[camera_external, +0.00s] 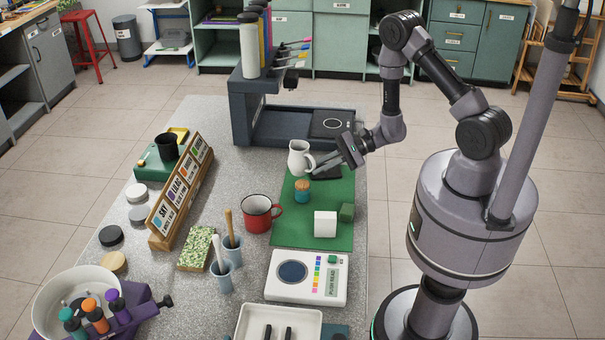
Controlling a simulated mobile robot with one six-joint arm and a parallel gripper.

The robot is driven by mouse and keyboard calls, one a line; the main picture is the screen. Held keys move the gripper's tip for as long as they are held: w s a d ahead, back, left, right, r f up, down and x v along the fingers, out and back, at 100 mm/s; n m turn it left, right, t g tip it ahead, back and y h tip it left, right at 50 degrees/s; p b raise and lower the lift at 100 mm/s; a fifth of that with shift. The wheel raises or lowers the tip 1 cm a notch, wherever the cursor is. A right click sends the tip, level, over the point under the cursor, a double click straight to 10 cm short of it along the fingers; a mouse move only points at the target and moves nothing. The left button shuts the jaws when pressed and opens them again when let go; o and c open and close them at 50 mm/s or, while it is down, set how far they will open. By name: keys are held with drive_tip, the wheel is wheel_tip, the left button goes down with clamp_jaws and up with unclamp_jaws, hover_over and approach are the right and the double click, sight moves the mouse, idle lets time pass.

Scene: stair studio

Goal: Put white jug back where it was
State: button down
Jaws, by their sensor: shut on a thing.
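The white jug (298,159) is upright at the far end of the green mat (287,231), its handle facing right toward my arm. My gripper (318,167) comes in from the right and is shut on the jug at its handle side. The fingertips are small and partly hidden by the handle, so the exact grip is hard to see. I cannot tell whether the jug's base touches the mat or hangs slightly above it.
A dark machine (262,125) stands behind the jug. A white scale-like device (307,278) is in front.

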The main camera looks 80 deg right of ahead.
drive_tip(key=w+d, duration=0.1)
drive_tip(key=w, duration=0.3)
drive_tip(key=w+d+b, duration=0.1)
drive_tip(key=w, duration=0.3)
drive_tip(key=w+f, duration=0.1)
drive_tip(key=w, duration=0.3)
drive_tip(key=shift+w+d, duration=0.1)
drive_tip(key=shift+d, duration=0.3)
drive_tip(key=shift+f+b, duration=0.95)
drive_tip(key=shift+f, duration=0.85)
drive_tip(key=shift+f, duration=0.15)
drive_tip(key=c, duration=1.5)
unclamp_jaws()
drive_tip(key=shift+c, duration=0.2)
